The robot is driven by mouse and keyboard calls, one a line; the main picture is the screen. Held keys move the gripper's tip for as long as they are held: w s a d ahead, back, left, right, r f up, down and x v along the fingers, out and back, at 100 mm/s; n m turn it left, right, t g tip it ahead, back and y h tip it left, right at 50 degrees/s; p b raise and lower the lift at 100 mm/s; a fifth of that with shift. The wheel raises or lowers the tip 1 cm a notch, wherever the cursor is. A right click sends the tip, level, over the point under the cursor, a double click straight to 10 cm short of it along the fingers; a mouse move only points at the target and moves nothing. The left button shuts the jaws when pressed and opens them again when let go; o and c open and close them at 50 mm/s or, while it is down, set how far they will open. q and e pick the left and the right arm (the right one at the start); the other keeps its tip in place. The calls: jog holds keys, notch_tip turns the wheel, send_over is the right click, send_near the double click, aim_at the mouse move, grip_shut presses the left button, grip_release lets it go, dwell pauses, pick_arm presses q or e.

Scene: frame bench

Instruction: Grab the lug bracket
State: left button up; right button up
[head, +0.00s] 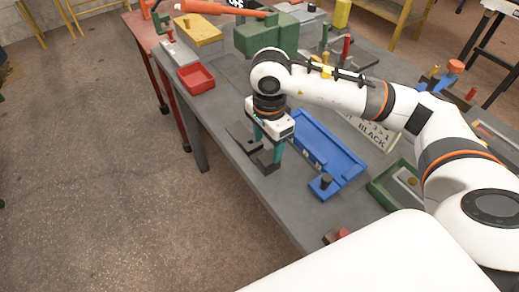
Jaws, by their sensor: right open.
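My right gripper (267,146) points down over the near left edge of the grey bench, with its teal fingers apart. Dark grey flat pieces (240,136) lie at bench height around the fingertips. They may be the lug bracket, but I cannot tell for sure, since the gripper hides part of them. I see no clear grip on them. A small blue block with a dark knob (323,184) is at the near end of the blue tray, to the right of the gripper. My left gripper is not in view.
The grey bench (226,95) has a blue tray (345,165) right of the gripper and a green tray (380,196) further right. A red bin (195,78) and a green block (252,38) stand farther back. Open floor (100,170) lies left.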

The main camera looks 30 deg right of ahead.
aim_at(269, 157)
jog(key=shift+d+f, duration=0.1)
jog(key=shift+f, duration=0.2)
jog(key=f+p, duration=0.1)
jog(key=f, duration=0.3)
jog(key=shift+s+f+p, duration=0.1)
jog(key=shift+s+p, duration=0.25)
jog(key=shift+s, duration=0.05)
jog(key=shift+w+f, duration=0.1)
jog(key=shift+f, duration=0.25)
jog(key=shift+c, duration=0.7)
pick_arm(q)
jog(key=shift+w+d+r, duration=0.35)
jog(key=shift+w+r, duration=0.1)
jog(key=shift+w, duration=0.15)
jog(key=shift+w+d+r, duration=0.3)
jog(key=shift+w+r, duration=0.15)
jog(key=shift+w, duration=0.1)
pick_arm(e)
jog(key=shift+r, duration=0.1)
grip_shut()
